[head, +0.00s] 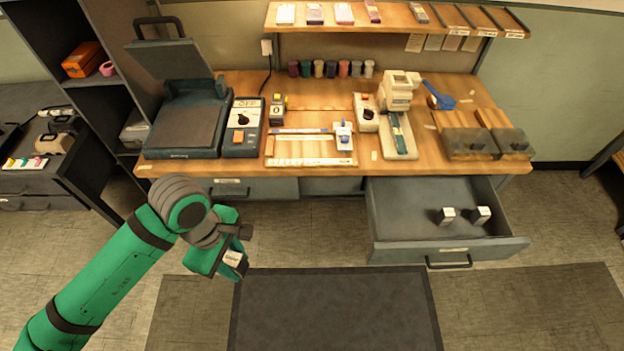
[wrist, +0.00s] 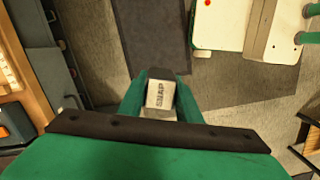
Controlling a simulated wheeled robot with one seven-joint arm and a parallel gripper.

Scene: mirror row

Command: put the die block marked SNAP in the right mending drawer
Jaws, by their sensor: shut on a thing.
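My gripper (head: 236,250) is shut on a small block with a white top, the die block (head: 232,258). In the wrist view the block (wrist: 160,97) shows the word SNAP between my two fingers (wrist: 160,85). My gripper holds it in the air in front of the bench, left of the open drawer and apart from it. The right drawer (head: 395,225) under the bench is pulled out. Two small blocks with white tops, one at the middle (head: 446,215) and one to its right (head: 481,214), stand inside it; their marks are too small to read.
The left drawer (head: 240,188) is shut. The wooden bench top (head: 310,95) carries a press (head: 185,125), small devices and two dark block trays at the right. The left part of the open drawer is bare. A dark mat (head: 335,310) lies on the floor.

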